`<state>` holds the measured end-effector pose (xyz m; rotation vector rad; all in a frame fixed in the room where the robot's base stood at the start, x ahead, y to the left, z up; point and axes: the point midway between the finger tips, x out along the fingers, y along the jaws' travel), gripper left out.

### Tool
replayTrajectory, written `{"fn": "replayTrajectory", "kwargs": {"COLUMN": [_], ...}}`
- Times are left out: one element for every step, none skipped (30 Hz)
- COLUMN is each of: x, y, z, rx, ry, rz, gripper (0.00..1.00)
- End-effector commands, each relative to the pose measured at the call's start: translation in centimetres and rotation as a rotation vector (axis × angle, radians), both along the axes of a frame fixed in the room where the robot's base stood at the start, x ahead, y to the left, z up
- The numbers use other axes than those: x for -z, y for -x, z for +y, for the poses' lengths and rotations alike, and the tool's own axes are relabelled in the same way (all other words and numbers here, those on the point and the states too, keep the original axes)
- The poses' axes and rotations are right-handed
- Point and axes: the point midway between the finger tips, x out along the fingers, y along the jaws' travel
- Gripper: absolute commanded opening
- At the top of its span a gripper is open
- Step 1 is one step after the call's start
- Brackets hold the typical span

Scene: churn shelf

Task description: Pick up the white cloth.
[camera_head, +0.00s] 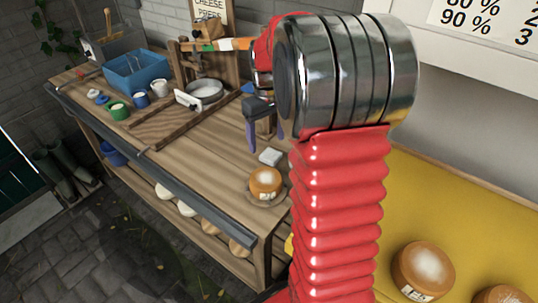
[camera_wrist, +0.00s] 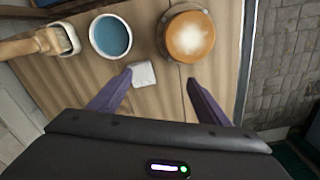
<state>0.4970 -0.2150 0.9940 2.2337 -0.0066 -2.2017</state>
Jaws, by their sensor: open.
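The white cloth (camera_head: 270,157) is a small folded square lying on the wooden bench, just behind a round orange-brown cheese. It also shows in the wrist view (camera_wrist: 143,74), flat on the wood. My gripper (camera_head: 266,136) is above the bench, pointing down, a little behind the cloth in the head view.
The cheese (camera_wrist: 189,38) stands beside the cloth, with a blue-filled cup (camera_wrist: 111,36) on the other side. A wooden-handled brush (camera_wrist: 40,43) lies farther left.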

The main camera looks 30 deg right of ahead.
Motion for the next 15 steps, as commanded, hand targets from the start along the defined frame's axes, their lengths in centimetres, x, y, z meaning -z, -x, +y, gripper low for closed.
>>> {"fn": "replayTrajectory", "kwargs": {"x": [0.3,0.5,0.6,0.6,0.7,0.7,0.6,0.6,0.3,0.0,-0.4,-1.2,-1.6,-1.9,-2.1], "y": [-0.6,-0.9,-1.4,-1.7,-2.0,-2.4,-2.8,-3.2,-3.6,-4.0,-4.3,-4.7,-4.8,-5.0,-5.0], "z": [-0.8,-1.1,-1.6,-2.0,-2.3,-2.7,-3.0,-3.2,-3.5,-3.6,-3.8,-3.9,-4.0,-4.1,-4.1], "rx": [-0.017,-0.030,-0.049,-0.062,-0.077,-0.100,-0.118,-0.138,-0.168,-0.192,-0.215,-0.246,-0.269,-0.291,-0.317], "ry": [-0.003,-0.004,-0.005,-0.006,-0.008,-0.008,-0.008,-0.008,-0.008,-0.005,-0.002,0.003,0.005,0.006,0.006], "rz": [0.006,0.009,0.013,0.015,0.018,0.019,0.019,0.020,0.018,0.015,0.010,0.005,0.002,0.000,0.001], "gripper": [0.70,0.70,0.70,0.70,0.70,0.70,0.70,0.70,0.70,0.70,0.70,0.70,0.70,0.70,0.70]}}
